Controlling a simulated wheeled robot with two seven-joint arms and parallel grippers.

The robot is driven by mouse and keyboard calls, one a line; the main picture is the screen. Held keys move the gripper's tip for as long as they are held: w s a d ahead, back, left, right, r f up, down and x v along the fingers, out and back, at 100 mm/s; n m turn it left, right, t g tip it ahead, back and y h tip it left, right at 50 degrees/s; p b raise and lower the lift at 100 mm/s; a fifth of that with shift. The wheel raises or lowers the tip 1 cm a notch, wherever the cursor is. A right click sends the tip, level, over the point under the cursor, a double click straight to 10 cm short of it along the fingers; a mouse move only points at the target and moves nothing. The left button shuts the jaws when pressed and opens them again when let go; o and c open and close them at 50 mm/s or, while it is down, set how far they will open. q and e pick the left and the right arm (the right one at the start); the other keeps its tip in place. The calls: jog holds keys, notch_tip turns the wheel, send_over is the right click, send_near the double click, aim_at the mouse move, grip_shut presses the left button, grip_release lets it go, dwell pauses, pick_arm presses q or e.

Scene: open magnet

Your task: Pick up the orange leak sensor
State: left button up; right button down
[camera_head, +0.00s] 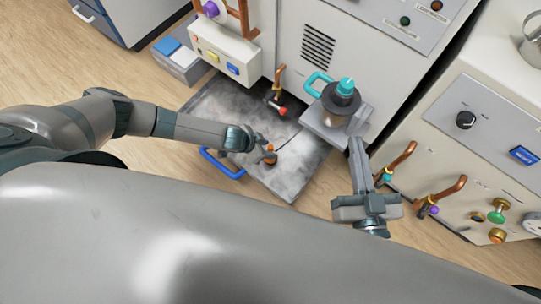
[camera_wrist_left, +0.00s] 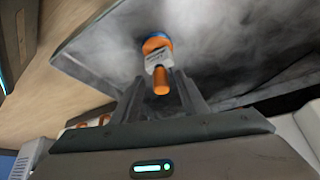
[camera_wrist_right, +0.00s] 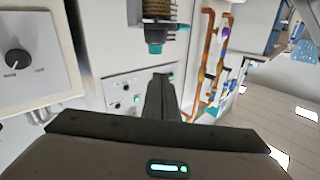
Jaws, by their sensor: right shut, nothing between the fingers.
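The orange leak sensor (camera_head: 270,156) is on the dark grey tray near the floor, partly hidden by my left gripper (camera_head: 262,146) in the head view. In the left wrist view the sensor (camera_wrist_left: 158,62) shows a blue and orange end, a white labelled middle and an orange stem. The fingers of my left gripper (camera_wrist_left: 159,88) are apart, with the stem between their tips. Contact with the fingers is not clear. My right gripper (camera_head: 372,226) is away to the right, with its fingers (camera_wrist_right: 160,90) together and empty.
The grey tray (camera_head: 290,182) has a blue handle (camera_head: 222,165) at its front. A teal-topped vessel (camera_head: 343,98) stands on a ledge above the tray's right side. Copper pipes with valves (camera_head: 400,162) project from the right cabinet. Wooden floor is open at the left.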

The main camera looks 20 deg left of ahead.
pick_arm(q)
jog(key=b+x, duration=0.1)
jog(key=x, duration=0.2)
jog(key=shift+a, duration=0.1)
jog(key=shift+f, duration=0.15)
pick_arm(e)
jog(key=shift+s+a+r+t+y, duration=0.1)
jog(key=shift+s+r+t+y, duration=0.1)
jog(key=shift+r+t, duration=0.45)
jog(key=shift+s+a+r+t+y, duration=0.15)
jog(key=shift+s+r+t, duration=0.15)
jog(key=shift+r, duration=0.7)
jog(key=shift+s+a+r+t+y, duration=0.1)
jog(key=shift+s+r+t+y, duration=0.05)
jog(key=shift+r+t, duration=0.55)
jog(key=shift+r, duration=0.1)
pick_arm(q)
grip_shut()
pick_arm(e)
jog(key=shift+g, duration=0.25)
